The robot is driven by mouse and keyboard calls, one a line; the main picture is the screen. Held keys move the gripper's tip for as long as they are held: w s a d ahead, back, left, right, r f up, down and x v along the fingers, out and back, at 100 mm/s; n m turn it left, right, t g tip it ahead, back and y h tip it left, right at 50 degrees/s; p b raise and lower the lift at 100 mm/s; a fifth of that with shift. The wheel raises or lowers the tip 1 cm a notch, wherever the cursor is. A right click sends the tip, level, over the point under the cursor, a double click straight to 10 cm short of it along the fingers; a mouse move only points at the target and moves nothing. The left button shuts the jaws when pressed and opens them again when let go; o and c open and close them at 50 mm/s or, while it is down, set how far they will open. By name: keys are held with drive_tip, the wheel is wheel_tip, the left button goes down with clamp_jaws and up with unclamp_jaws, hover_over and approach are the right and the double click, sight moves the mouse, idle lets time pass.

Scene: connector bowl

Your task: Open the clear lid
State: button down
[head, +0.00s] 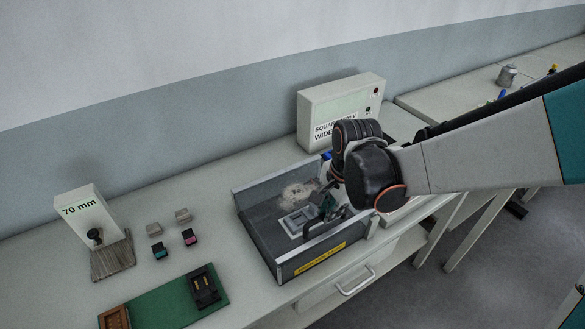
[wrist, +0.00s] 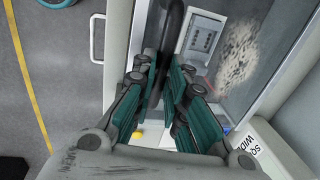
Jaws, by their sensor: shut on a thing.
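A grey-walled box (head: 262,264) with a yellow label on its front stands on the bench in the head view. Its clear lid (head: 262,214) looks down over the box, though the pane is hard to make out. A black bar handle (head: 309,230) runs along the lid's front side. It shows as a dark bar in the wrist view (wrist: 172,30). My gripper (wrist: 165,80) has its teal fingers on both sides of this handle and is shut on it. In the head view my wrist hides the box's right part and most of the gripper (head: 329,204).
A grey square fixture (head: 297,222) and a pale fuzzy patch (head: 298,193) show within the box. A labelled white instrument (head: 340,105) stands behind it. Left are small blocks (head: 158,250), a green board (head: 172,302) and a 70 mm block (head: 83,218). A drawer handle (head: 356,283) sticks out below.

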drive_tip(key=w+a+r+g+p, duration=0.1)
drive_tip(key=w+a+r+p, duration=0.25)
drive_tip(key=r, duration=0.45)
drive_tip(key=w+a+r+p, duration=0.3)
drive_tip(key=w+r+p, duration=0.15)
drive_tip(key=r, duration=0.25)
drive_tip(key=w+a+r+g+h+p, duration=0.1)
drive_tip(key=w+a+r+g+p, duration=0.1)
drive_tip(key=w+a, duration=0.2)
drive_tip(key=w+a+r+g+h+p, duration=0.1)
drive_tip(key=w+a, duration=0.3)
drive_tip(key=w, duration=0.6)
drive_tip(key=shift+a+r+g+h+p, duration=0.35)
drive_tip(key=shift+r+g+h+p, duration=0.05)
drive_tip(key=shift+h, duration=0.3)
drive_tip(key=shift+w, duration=0.2)
